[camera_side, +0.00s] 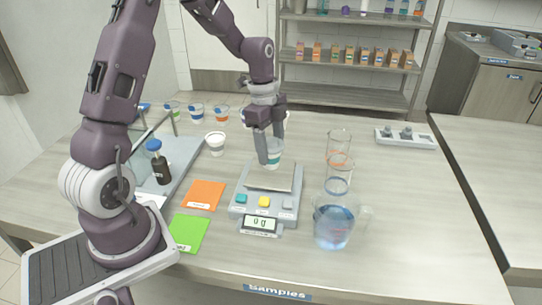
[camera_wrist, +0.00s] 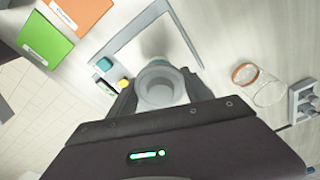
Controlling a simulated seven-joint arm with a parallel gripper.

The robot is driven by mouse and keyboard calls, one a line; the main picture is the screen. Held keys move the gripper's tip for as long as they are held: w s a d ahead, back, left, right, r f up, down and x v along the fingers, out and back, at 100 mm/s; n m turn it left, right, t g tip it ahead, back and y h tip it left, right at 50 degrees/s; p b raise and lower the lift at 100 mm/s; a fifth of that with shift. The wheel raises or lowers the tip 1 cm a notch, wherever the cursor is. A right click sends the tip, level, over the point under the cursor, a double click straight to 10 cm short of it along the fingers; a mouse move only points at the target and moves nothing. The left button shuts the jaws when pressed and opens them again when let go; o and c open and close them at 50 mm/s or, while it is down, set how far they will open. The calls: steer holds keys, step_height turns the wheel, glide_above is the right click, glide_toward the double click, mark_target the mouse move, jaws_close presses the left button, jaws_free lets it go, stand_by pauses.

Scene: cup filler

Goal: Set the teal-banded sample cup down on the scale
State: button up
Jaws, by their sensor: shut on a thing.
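My gripper (camera_side: 269,160) is shut on a clear cup (camera_side: 274,150) with a teal band and holds it upright over the scale (camera_side: 270,180). The scale's display (camera_side: 261,223) reads 0 g. The cup's base is at or just above the back of the steel plate; I cannot tell if it touches. In the wrist view the cup (camera_wrist: 157,88) sits between the fingers, seen from above, and its band is hidden. The scale's frame (camera_wrist: 134,27) and teal button (camera_wrist: 104,64) show beyond it.
An orange card (camera_side: 204,195) and a green card (camera_side: 188,232) lie left of the scale. A pitcher of blue liquid (camera_side: 334,225) and clear glasses (camera_side: 339,143) stand to the right. A white cup (camera_side: 215,143) and a dark bottle (camera_side: 159,165) stand at the left.

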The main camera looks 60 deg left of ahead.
steer(key=shift+f, duration=1.1)
steer(key=o, duration=1.4)
steer(key=shift+f, duration=0.15)
steer(key=r, duration=0.4)
steer(key=a+r, duration=0.1)
steer(key=r, duration=0.7)
steer(key=shift+s+a, duration=0.15)
steer(key=shift+s, duration=0.1)
steer(key=s+d+r+n+t+y, duration=0.2)
steer(key=s+d+r+n, duration=0.55)
steer(key=s+d, duration=0.3)
steer(key=s+d+n+t, duration=0.1)
steer(key=s+n, duration=0.1)
steer(key=s, duration=0.2)
steer(key=s+n+t, duration=0.1)
steer(key=s+n, duration=0.1)
steer(key=s, duration=0.1)
steer(key=s+d+n+t, duration=0.1)
steer(key=s+n, duration=0.1)
steer(key=s, duration=0.2)
steer(key=shift+s+d+f+h, duration=0.15)
steer(key=shift+s+d+h, duration=0.2)
steer(key=shift+h, duration=0.05)
